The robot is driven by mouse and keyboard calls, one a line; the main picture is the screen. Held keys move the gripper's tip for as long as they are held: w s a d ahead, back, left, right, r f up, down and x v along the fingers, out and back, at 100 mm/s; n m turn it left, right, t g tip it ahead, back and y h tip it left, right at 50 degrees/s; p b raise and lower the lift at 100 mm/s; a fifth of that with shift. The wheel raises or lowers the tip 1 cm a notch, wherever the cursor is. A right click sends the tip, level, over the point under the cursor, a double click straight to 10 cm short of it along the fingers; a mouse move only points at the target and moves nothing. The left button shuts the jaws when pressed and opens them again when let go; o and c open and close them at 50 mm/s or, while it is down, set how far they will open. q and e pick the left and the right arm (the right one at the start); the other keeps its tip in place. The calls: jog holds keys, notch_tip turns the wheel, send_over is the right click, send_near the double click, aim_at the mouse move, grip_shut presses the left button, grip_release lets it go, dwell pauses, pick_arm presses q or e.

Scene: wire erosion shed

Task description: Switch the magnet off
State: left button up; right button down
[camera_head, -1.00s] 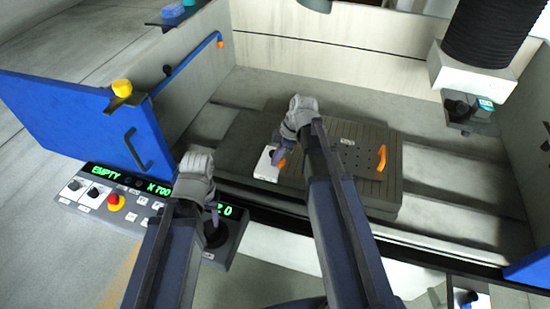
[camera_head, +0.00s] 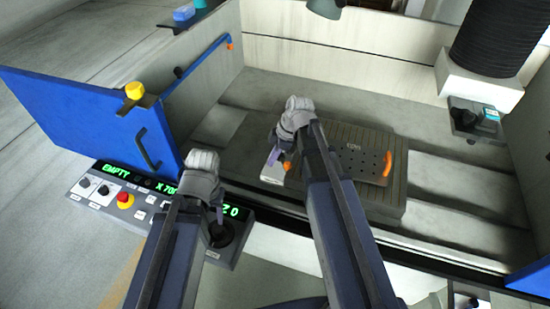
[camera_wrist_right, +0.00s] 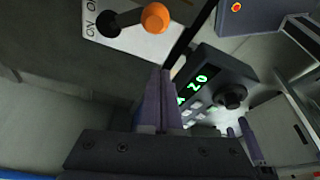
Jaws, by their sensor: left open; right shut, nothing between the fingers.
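The magnet's switch is a white plate (camera_head: 271,177) at the left end of a dark block (camera_head: 330,125) in the machine bed. In the right wrist view the plate (camera_wrist_right: 165,45) carries a black pivot (camera_wrist_right: 108,25) and a lever ending in an orange knob (camera_wrist_right: 155,17). "ON" is legible beside the pivot; a second label is cut off. The knob (camera_head: 287,166) also shows in the head view. My right gripper (camera_wrist_right: 160,75) is shut and empty close to the knob; contact cannot be told. My left gripper (camera_head: 214,205) is open above the control panel.
An orange handle (camera_head: 388,163) sits on the block's right. A blue door (camera_head: 90,115) stands at left; a machine head (camera_head: 478,78) hangs at right.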

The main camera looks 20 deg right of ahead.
jog(key=p+v, duration=0.6)
jog(key=v, duration=0.1)
jog(key=shift+w+d+r, duration=0.2)
jog(key=shift+r, duration=0.1)
jog(key=s+a+f+m+h+b, duration=0.1)
jog(key=s+a+m+h, duration=0.1)
jog(key=s+a+m, duration=0.3)
jog(key=s+a+f+m+g+h+b, duration=0.1)
jog(key=s+a+f+m+h, duration=0.1)
jog(key=s+a+m, duration=0.4)
jog(key=s+a, duration=0.1)
jog(key=s, duration=0.3)
jog(key=shift+a+f+h, duration=0.15)
jog(key=shift+a+h, duration=0.05)
jog(key=shift+h, duration=0.2)
